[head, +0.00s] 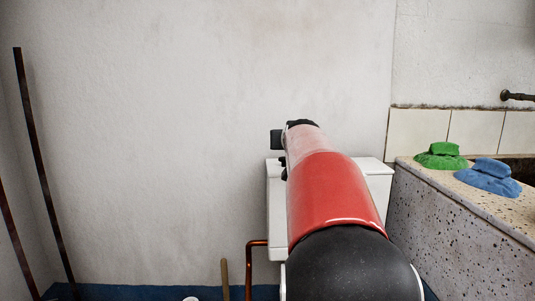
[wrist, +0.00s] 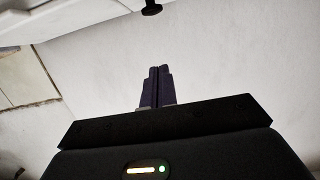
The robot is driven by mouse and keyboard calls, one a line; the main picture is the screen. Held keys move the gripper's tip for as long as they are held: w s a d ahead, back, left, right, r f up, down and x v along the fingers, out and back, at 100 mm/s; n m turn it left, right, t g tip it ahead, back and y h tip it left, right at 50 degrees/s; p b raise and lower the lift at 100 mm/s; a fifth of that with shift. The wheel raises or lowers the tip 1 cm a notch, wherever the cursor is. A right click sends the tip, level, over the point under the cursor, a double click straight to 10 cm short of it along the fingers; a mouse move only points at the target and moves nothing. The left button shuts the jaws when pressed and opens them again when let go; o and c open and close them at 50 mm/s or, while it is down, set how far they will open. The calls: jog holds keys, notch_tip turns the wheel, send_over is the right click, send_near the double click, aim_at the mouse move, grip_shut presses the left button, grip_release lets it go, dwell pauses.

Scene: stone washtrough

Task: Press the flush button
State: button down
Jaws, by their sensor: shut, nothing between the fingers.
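A white cistern (head: 276,215) stands against the back wall, its middle covered by my red and black arm in the head view. The end of my arm is over or near its top; my fingertips cannot be made out there. In the wrist view my gripper (wrist: 157,72) is shut and empty, its fingers against the pale wall. A white surface, probably the cistern (wrist: 60,18), fills the upper left of that view. A small black knob (wrist: 151,8) shows at the top edge, apart from my fingertips. I cannot tell whether it is the flush button.
The stone trough (head: 450,235) stands close on the right, with a green cloth (head: 441,156) and a blue cloth (head: 489,178) on its rim. A copper pipe (head: 250,262) runs left of the cistern. Dark poles (head: 40,165) lean at the far left. The wall between is bare.

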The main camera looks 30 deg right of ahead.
dwell(0.3)
jog(key=p, duration=0.2)
send_over(284, 159)
notch_tip(284, 159, down, 2)
jog(key=shift+s+f, duration=0.15)
jog(key=shift+f, duration=0.1)
jog(key=f, duration=0.1)
jog(key=f+b, duration=0.1)
jog(key=f, duration=0.1)
jog(key=shift+s, duration=0.2)
jog(key=shift+a+f+b, duration=0.1)
jog(key=shift+f+b, duration=0.25)
jog(key=shift+f, duration=0.15)
notch_tip(284, 159, down, 2)
jog(key=b, duration=0.2)
jog(key=shift+b, duration=0.3)
jog(key=shift+r, duration=0.1)
